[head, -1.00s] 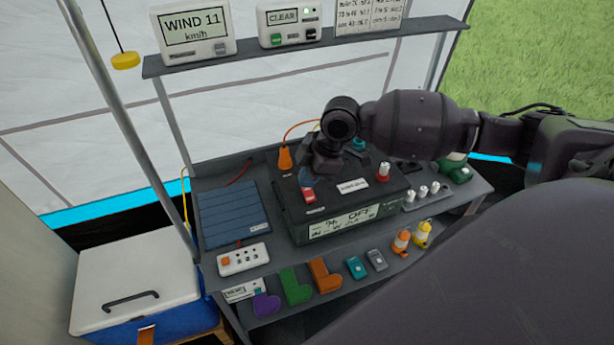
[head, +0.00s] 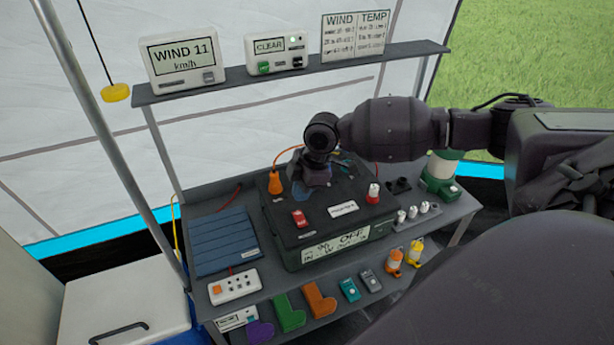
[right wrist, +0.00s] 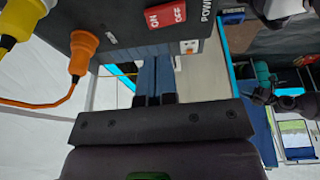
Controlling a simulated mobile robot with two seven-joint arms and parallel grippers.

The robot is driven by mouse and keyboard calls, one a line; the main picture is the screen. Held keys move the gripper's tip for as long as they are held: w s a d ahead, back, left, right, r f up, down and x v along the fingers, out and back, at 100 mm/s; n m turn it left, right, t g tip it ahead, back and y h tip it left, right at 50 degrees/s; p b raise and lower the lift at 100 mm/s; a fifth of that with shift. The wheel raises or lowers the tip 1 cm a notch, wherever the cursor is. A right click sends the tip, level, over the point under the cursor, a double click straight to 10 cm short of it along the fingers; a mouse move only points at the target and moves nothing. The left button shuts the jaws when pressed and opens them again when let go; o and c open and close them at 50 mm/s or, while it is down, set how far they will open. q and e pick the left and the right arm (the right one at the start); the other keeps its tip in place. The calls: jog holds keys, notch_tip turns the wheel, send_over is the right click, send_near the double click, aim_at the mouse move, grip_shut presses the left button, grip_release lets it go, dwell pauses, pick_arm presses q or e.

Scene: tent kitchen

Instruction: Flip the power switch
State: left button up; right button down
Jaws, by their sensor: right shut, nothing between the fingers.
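The power switch (head: 300,218) is a small red rocker on top of the dark power box (head: 335,221). In the right wrist view the red switch (right wrist: 166,14) shows the words ON and OFF. My left gripper is not in view.
An orange plug (head: 275,183) with a cable stands at the box's back left. A red-and-white knob (head: 373,193) is at its right. A blue panel (head: 224,242) and a white socket strip (head: 234,287) lie left. A shelf (head: 300,72) with displays runs above.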

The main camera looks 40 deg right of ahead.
aim_at(296, 214)
jog(key=x, duration=0.3)
jog(key=shift+w+d+f, duration=0.1)
jog(key=shift+d+f, duration=0.15)
jog(key=shift+f, duration=0.9)
jog(key=shift+w, duration=0.1)
